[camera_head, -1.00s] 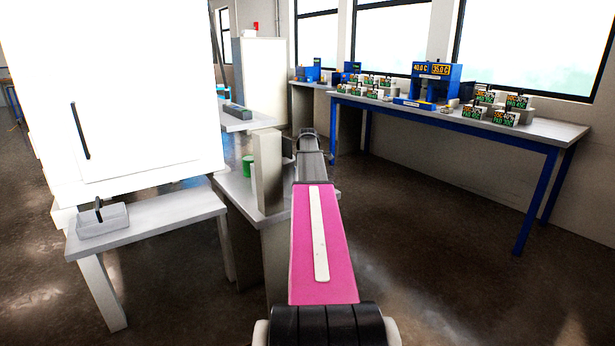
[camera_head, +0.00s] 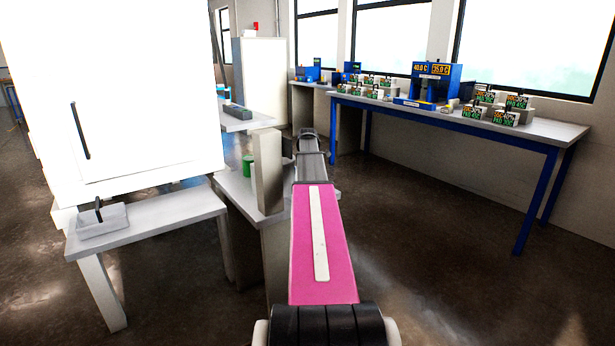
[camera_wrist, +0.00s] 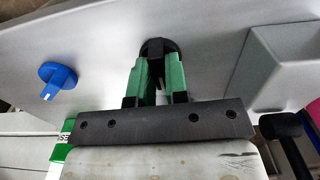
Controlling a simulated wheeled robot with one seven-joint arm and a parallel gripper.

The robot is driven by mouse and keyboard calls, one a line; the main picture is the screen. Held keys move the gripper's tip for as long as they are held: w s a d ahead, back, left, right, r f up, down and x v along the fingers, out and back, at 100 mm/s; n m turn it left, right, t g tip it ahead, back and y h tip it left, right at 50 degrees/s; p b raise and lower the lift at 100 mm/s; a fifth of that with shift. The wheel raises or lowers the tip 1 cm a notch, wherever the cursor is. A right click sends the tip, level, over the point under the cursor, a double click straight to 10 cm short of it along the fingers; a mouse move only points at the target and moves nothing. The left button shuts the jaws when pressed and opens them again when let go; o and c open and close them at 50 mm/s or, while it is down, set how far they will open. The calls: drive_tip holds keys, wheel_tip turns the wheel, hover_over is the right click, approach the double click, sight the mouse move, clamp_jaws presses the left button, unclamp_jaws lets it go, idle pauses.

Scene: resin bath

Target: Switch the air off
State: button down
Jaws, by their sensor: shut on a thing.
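A round black knob (camera_wrist: 154,45) sits on a pale grey panel (camera_wrist: 105,45) in the wrist view. My gripper (camera_wrist: 157,66), with green fingers, is shut on this knob, one finger on each side; the fingers hide part of it. A blue knob (camera_wrist: 58,79) with a white mark sits on the same panel to the left, apart from my gripper. No label tells which knob is the air. In the head view my arm reaches forward to the narrow upright panel (camera_head: 267,170), and the knobs and fingertips are hidden there.
A grey box-like part (camera_wrist: 283,65) juts out right of the black knob. A green cylinder (camera_head: 248,166) stands behind the upright panel. A large white cabinet (camera_head: 125,100) is at left, a blue-legged bench (camera_head: 545,131) at right. Open floor lies to the right.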

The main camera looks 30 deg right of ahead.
drive_tip(key=c, duration=1.1)
unclamp_jaws()
drive_tip(key=shift+r, duration=0.1)
wheel_tip(320, 180, up, 11)
drive_tip(key=shift+f, duration=0.15)
